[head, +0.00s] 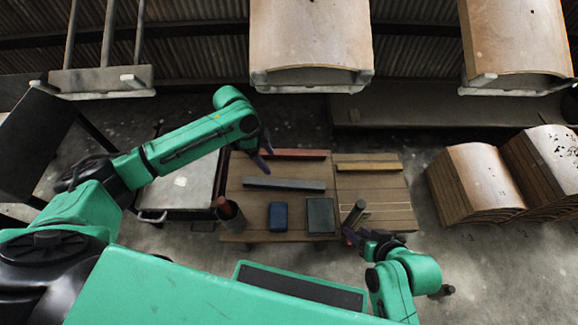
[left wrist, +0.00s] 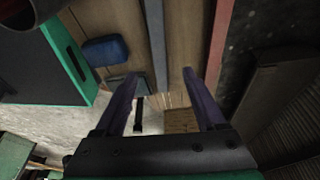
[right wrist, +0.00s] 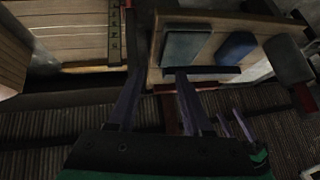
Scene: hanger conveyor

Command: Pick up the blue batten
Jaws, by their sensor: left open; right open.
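The blue batten (head: 284,184) is a long, thin grey-blue bar lying flat across the left part of the wooden table. It also shows in the left wrist view (left wrist: 158,40), running between the fingers, and as a dark bar in the right wrist view (right wrist: 218,73). My left gripper (head: 261,151) is open and empty above the table, over the area between the blue and red battens. Its fingers (left wrist: 160,78) straddle the batten's line in its own view; no contact shows. My right gripper (head: 352,236) is open and empty at the table's front edge.
On the table (head: 240,200) are a red batten (head: 300,154), a yellow batten (head: 368,166), a blue box (head: 278,217), a dark green box (head: 320,215), a red-topped bottle (head: 230,212) and an olive cylinder (head: 354,213). Curved wooden panels (head: 310,40) hang behind.

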